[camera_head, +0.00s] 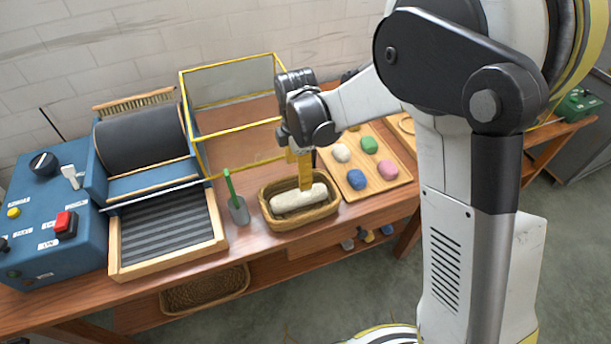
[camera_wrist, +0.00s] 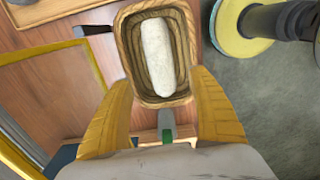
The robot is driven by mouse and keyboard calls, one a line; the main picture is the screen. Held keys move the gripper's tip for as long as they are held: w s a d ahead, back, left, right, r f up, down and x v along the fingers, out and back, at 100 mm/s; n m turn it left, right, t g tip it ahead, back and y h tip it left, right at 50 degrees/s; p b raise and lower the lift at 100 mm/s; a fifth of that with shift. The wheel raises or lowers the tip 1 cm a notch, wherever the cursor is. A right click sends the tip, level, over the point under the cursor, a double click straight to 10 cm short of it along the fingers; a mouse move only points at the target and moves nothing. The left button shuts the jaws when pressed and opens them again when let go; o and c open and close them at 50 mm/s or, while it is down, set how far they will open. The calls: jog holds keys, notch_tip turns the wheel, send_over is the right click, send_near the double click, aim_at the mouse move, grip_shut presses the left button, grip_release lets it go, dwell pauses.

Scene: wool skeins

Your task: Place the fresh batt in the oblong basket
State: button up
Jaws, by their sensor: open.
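The fresh batt (camera_head: 298,198), a cream-white roll, lies lengthwise in the oblong basket (camera_head: 303,223), a brown woven one on the wooden bench. In the wrist view the batt (camera_wrist: 160,55) lies inside the rim of the basket (camera_wrist: 125,28), with basket floor showing around it. My gripper (camera_head: 305,180) is above the basket, pointing down; its yellow fingers overlap the batt in the head view. The exact height of the fingertips above the batt cannot be told.
A green-handled scoop (camera_head: 236,200) lies left of the basket. A wooden tray (camera_head: 362,192) with several coloured balls is right of it. A blue drum machine (camera_head: 140,150) with a ribbed tray stands left, and a yellow-edged frame (camera_head: 232,125) behind. Another basket (camera_head: 205,290) sits below.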

jog(key=s+d+r+m+t, duration=0.7)
jog(key=s+d+r+m, duration=0.8)
jog(key=m, duration=0.6)
jog(key=s+r, duration=0.1)
jog(key=s, duration=0.1)
jog(key=shift+s+d+r, duration=0.25)
jog(key=shift+s+r, duration=0.05)
jog(key=shift+s, duration=0.1)
